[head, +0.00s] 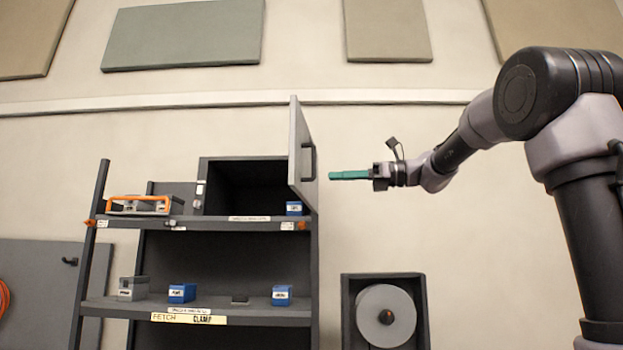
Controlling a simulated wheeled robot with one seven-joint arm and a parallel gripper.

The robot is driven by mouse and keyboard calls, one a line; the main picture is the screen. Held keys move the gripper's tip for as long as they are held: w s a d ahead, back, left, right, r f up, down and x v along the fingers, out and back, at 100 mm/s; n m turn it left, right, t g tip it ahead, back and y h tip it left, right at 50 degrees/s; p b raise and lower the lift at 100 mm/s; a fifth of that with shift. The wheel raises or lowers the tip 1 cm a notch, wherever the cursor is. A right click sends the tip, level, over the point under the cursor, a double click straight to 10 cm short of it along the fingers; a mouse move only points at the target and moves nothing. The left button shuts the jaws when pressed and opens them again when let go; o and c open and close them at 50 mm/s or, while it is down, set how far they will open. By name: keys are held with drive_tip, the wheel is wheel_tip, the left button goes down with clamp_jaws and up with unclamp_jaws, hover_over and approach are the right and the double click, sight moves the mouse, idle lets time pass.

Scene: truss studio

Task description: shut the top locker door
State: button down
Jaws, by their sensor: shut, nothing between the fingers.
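The top locker (240,187) is a dark open box on the upper shelf of a grey rack. Its grey door (298,150) is hinged on the right and stands wide open, swung out toward me. A dark handle (308,162) is on the door's right-hand face. My gripper (332,176), with teal fingers, is shut and empty. It is just to the right of the door at about handle height, pointing left. A small gap shows between fingertips and door in the picture; the depth between them is hard to tell.
A small blue box (294,208) sits at the locker's right front. An orange-handled case (140,205) is on the shelf at left. The lower shelf (210,304) holds several small boxes. A reel in a dark frame (346,312) stands right of the rack.

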sight(298, 178)
drive_tip(key=a, duration=0.5)
drive_tip(key=w+a, duration=0.1)
drive_tip(key=a, duration=0.1)
drive_tip(key=shift+w+a, duration=0.1)
drive_tip(key=shift+a, duration=0.2)
